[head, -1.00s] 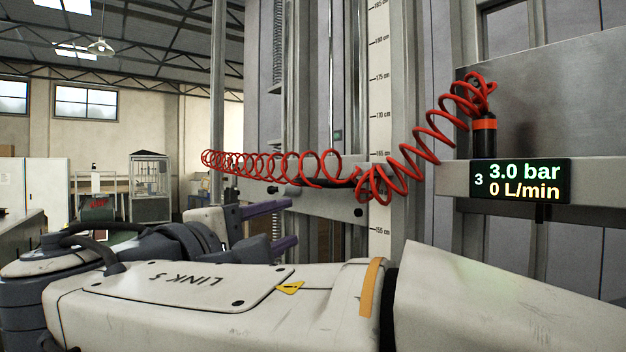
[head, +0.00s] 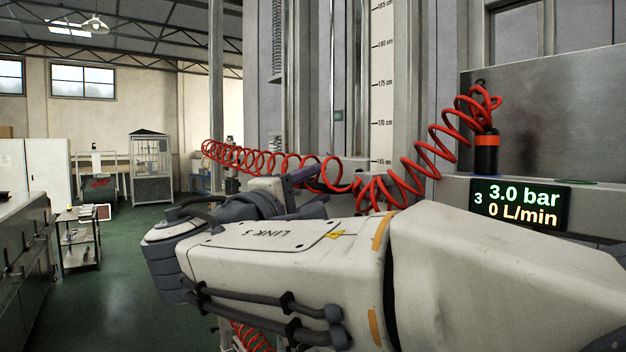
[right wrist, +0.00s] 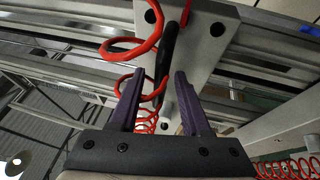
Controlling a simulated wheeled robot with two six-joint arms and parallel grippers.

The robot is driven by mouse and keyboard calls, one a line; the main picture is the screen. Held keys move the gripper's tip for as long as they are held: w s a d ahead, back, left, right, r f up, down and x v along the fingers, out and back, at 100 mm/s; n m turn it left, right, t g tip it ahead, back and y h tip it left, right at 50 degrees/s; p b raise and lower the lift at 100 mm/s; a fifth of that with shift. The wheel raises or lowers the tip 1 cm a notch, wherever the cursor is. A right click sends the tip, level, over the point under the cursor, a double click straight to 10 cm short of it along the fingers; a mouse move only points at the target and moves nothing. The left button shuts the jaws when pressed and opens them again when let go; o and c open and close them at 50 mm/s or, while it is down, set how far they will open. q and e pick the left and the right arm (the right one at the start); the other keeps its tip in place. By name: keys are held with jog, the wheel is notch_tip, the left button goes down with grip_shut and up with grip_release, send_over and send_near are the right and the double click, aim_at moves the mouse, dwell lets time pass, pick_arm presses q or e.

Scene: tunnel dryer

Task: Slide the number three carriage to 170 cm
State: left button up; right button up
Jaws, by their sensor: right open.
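A pale carriage plate with dark bolt holes (right wrist: 185,45) fills the upper middle of the right wrist view. A black bar handle (right wrist: 167,52) crosses it. My right gripper (right wrist: 157,77) has its purple fingers open, one on each side of the handle; I cannot tell whether they touch it. In the head view, my right gripper (head: 323,184) points toward the rails, and my arm and the red hose hide most of the carriage. The vertical scale (head: 382,90) shows marks from about 165 to 185 cm. The display numbered 3 (head: 520,203) reads 3.0 bar, 0 L/min. My left gripper is out of view.
A red coiled hose (head: 270,160) runs to a black fitting (head: 487,155) at the right and loops close to my right fingers in the wrist view. Upright metal rails stand behind. A cart (head: 78,238) and open green floor lie at the left.

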grip_shut()
dwell(1.4)
